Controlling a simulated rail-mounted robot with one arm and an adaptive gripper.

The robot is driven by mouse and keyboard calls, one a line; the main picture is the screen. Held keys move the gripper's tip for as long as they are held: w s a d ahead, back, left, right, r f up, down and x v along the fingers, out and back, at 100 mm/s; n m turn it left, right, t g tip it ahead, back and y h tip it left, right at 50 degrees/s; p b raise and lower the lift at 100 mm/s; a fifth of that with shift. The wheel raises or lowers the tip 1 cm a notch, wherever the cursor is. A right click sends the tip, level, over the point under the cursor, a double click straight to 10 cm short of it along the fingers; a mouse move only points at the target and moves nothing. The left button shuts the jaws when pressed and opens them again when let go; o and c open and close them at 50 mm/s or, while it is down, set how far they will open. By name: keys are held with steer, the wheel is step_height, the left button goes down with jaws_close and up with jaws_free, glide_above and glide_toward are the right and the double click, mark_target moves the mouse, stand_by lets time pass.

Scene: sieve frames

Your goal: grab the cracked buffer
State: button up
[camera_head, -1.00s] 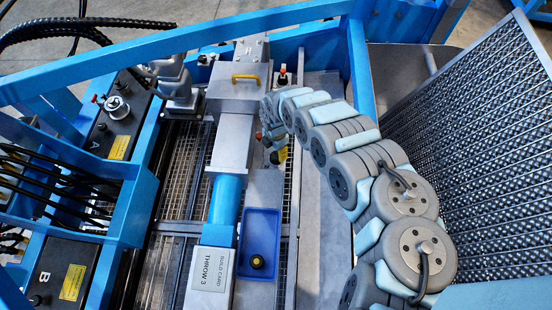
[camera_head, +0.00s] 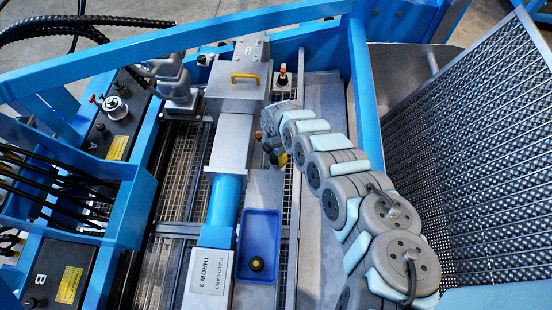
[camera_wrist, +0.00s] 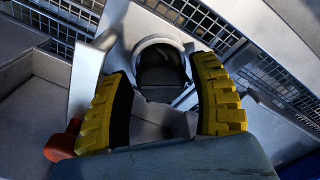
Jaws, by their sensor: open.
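My gripper (camera_head: 275,158) hangs over the grey bench to the right of the machine's steel column. In the wrist view its two yellow ribbed fingers (camera_wrist: 162,85) are apart with nothing between them. Beyond them is a pale metal holder with a round opening (camera_wrist: 160,42), and a dark round piece (camera_wrist: 161,75) sits inside the ring. It may be the buffer, but I see no crack on it. A small black round part with a yellowish top (camera_head: 256,264) lies in the blue tray (camera_head: 261,222). I cannot tell whether it is a buffer either.
A steel column with a yellow handle (camera_head: 245,77) and a blue cylinder (camera_head: 222,201) stand left of my gripper. A card reading THROW 3 (camera_head: 208,271) lies in front. A red-tipped knob (camera_head: 282,77) stands behind. A mesh panel (camera_head: 480,130) rises at right.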

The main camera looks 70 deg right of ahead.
steer(key=shift+s+a+f, duration=0.1)
steer(key=shift+a+f, duration=0.05)
steer(key=shift+f, duration=0.15)
steer(key=shift+c, duration=0.3)
steer(key=c, duration=0.9)
steer(key=shift+c, duration=0.2)
